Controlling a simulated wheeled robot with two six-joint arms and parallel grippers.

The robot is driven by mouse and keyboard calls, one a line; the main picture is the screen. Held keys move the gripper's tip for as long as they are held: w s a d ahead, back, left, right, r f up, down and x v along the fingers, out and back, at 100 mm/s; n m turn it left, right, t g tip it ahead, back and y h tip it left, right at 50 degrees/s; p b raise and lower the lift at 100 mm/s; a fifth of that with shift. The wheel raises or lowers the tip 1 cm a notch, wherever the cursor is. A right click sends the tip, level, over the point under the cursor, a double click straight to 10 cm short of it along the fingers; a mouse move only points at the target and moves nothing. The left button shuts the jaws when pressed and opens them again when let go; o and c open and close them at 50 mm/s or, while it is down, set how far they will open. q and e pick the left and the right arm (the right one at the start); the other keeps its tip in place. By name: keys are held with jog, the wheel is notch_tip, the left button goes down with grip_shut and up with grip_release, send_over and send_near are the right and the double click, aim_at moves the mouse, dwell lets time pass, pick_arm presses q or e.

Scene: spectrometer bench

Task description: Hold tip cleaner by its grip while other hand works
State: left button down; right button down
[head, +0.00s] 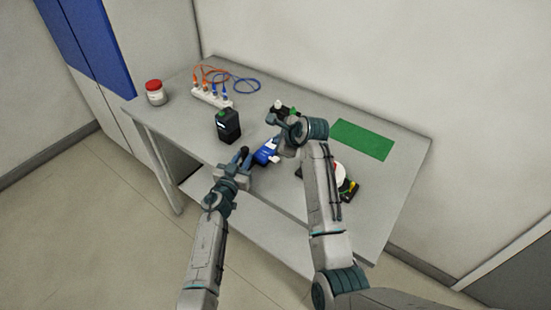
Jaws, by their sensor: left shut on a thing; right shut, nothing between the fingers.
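The tip cleaner appears to be the blue piece with a white end (265,153), low over the middle of the bench. My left gripper (246,156) reaches in from the front left and is shut on its near, left end; the fingers hide part of that end. My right gripper (273,120) is shut and empty, just beyond and above the white end. My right wrist hides part of the bench around it, and I cannot tell whether it touches anything.
A black box (228,125) stands left of the grippers. Behind it is a white connector block (211,97) with orange and blue cables. A red-lidded jar (155,93) stands far left, a green mat (362,140) lies right. Dark items (348,189) sit beside my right forearm.

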dwell(0.4)
pick_arm(q)
jog(key=c, duration=1.1)
grip_release()
jog(key=shift+s, duration=0.1)
